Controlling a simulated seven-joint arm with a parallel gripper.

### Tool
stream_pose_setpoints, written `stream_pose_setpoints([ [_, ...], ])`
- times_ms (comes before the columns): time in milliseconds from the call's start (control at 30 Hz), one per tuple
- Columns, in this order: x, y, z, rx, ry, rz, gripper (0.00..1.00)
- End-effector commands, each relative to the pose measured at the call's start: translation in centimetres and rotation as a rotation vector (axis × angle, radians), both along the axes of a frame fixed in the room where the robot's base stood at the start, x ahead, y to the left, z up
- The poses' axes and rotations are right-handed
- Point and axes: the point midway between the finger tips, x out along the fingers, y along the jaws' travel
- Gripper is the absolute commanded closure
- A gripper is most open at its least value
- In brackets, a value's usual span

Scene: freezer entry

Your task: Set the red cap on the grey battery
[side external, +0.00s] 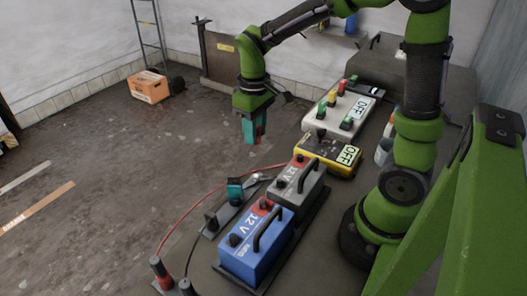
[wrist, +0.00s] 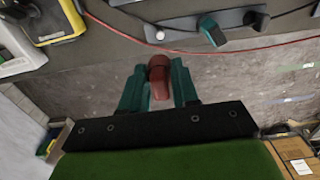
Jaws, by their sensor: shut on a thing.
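My gripper (side external: 252,136) hangs to the left of and behind the batteries, above the floor beyond the bench edge. In the wrist view its teal fingers (wrist: 158,88) are shut on the red cap (wrist: 159,70). The cap is mostly hidden by the fingers in the side view. The grey battery (side external: 312,190) stands upright on the bench, to the right of and nearer than my gripper, with a black handle and a red part (side external: 299,159) at its far end. The gripper is well apart from it. The battery is not in the wrist view.
A blue battery (side external: 240,258) stands in front of the grey one. A yellow device (side external: 315,154) and a white charger (side external: 321,120) stand behind. A grey rack (side external: 225,212) with a teal clamp and a red cable lie on the left. A box (side external: 149,88) sits on the floor.

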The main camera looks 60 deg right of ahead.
Motion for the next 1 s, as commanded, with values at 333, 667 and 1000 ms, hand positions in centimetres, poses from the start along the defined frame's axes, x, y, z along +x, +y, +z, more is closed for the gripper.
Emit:
stream_pose_setpoints([
  [333, 0.0, 0.0, 0.6, 0.000, 0.000, -0.001, 0.99],
  [667, -1.3, -1.2, 2.4, -0.001, -0.006, -0.029, 0.99],
  [1000, -9.3, -4.4, 2.8, 0.002, -0.003, -0.031, 0.99],
])
